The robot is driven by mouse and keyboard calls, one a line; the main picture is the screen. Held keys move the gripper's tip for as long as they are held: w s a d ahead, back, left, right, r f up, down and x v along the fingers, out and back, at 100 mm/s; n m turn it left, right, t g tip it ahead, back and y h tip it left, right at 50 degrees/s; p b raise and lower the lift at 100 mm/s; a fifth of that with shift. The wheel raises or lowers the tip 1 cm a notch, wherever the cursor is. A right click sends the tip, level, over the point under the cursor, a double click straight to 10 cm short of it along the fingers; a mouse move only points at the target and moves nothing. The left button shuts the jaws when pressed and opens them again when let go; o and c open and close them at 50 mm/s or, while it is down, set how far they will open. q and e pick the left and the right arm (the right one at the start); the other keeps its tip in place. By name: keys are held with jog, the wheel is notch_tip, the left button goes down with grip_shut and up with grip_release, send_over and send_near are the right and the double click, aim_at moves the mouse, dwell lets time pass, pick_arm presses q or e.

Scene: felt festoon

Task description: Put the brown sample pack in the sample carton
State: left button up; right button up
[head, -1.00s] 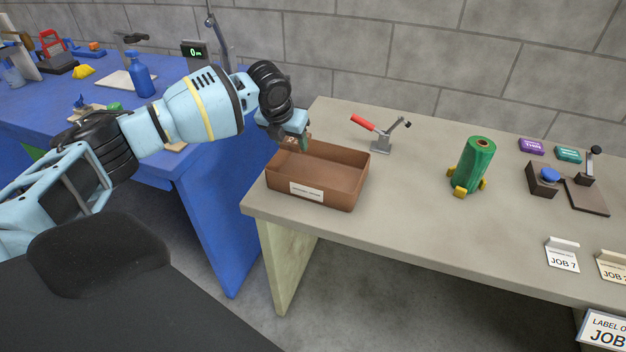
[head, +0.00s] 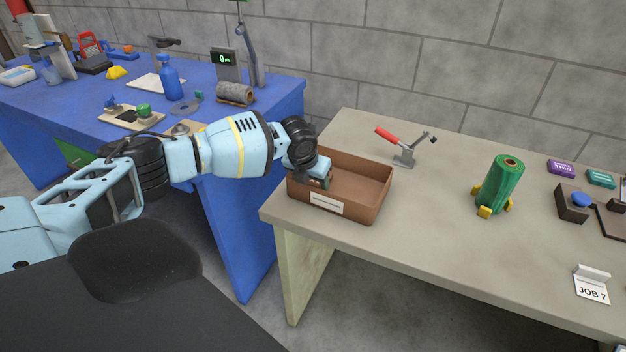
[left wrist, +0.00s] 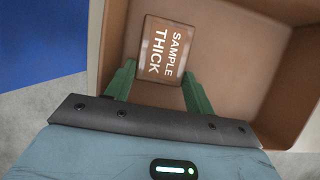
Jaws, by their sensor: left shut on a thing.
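The sample carton is a brown open box (head: 366,213) near the left end of the grey table, with a white label on its front. My left gripper (head: 318,180) is inside the carton's left part, low between its walls. In the left wrist view the brown sample pack (left wrist: 165,50), marked "SAMPLE THICK", lies between the green fingertips of my left gripper (left wrist: 158,88). The fingers are shut on it. The carton's walls (left wrist: 275,85) surround it in that view. In the head view the gripper hides the pack. My right gripper is out of view.
A red-handled clamp (head: 404,152) stands just behind the carton. A green roll (head: 500,185) on yellow feet stands to the right. The blue bench (head: 240,225) is at the left, with a gap to the grey table (head: 440,235).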

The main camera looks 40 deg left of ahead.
pick_arm(q)
jog(key=shift+f, duration=0.1)
jog(key=o, duration=0.7)
jog(key=shift+r, duration=0.4)
jog(key=p+v, duration=0.1)
jog(key=v, duration=1)
jog(key=shift+s+r+p, duration=0.2)
jog(key=shift+p, duration=0.2)
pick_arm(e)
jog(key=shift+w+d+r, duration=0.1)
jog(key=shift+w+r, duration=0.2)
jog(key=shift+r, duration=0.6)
